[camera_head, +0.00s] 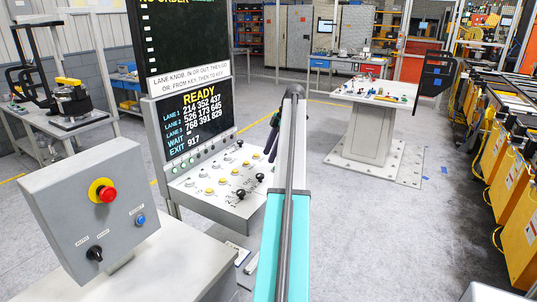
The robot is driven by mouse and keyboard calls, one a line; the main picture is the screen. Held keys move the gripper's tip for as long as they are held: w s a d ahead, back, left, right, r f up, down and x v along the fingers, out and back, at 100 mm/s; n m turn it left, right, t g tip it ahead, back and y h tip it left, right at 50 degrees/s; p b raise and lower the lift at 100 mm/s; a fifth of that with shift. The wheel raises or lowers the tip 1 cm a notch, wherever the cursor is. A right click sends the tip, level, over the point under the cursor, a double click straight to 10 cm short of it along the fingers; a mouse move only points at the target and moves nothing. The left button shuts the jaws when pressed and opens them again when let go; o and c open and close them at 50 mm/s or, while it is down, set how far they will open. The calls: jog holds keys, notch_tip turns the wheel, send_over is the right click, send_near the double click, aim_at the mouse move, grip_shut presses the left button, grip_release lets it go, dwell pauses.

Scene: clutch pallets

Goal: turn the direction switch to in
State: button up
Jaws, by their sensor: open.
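The sloped control panel (192,190) stands left of centre, below a lit display. Several knobs and buttons sit on it. Black knobs show at its right front (240,194), at its right edge (260,178) and near its top edge (240,143). The labels are too small to read, so I cannot tell which one is the direction switch or where it points. My gripper (269,152) is dark, hangs from the arm's far end just right of the panel, and looks apart from the knobs. It is open; its fingertips are small and partly hidden by my arm.
A grey box (60,222) with a red stop button (103,191), a blue button and a black switch stands at front left. The READY display (195,118) rises behind the panel. A pedestal table (372,92) with small parts stands at right. Yellow machines (520,225) line the right edge. Floor between is clear.

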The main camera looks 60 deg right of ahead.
jog(key=p+v, duration=0.4)
jog(key=p, duration=0.2)
jog(key=shift+s+d+r, duration=0.1)
jog(key=shift+r, duration=0.2)
dwell(0.9)
